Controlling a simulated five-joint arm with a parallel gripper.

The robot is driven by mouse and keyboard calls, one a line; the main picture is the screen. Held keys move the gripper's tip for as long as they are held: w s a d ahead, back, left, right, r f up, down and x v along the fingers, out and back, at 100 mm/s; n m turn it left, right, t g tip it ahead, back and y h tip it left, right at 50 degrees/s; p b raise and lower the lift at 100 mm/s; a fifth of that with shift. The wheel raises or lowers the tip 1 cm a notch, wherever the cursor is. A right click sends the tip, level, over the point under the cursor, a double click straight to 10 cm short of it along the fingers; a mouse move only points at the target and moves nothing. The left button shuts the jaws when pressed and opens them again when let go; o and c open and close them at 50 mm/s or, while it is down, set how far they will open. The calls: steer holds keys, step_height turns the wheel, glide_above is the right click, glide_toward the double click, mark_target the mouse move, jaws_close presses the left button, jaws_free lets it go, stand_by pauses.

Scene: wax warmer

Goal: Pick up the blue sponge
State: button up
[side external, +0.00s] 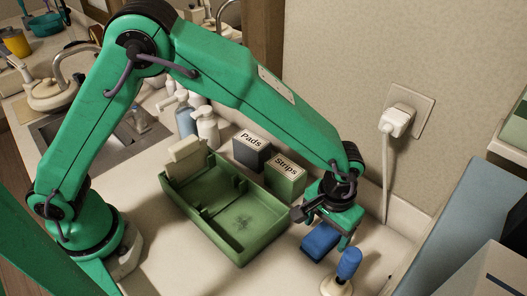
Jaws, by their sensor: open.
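The blue sponge (319,241) lies on the pale counter to the right of the green tray. My gripper (328,236) is open and points down right over the sponge. Its fingers reach down around or beside the sponge; I cannot tell whether they touch it. Part of the sponge's top is hidden behind my gripper.
A green divided tray (262,246) stands to the left. The Pads box (251,153) and Strips box (285,180) stand behind it. A blue-handled item (349,263) on a pale base stands close to the sponge at the front right. A plug and cord (386,165) hang along the wall.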

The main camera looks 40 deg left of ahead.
steer(key=shift+f, duration=1)
steer(key=shift+c, duration=0.4)
steer(key=c, duration=1)
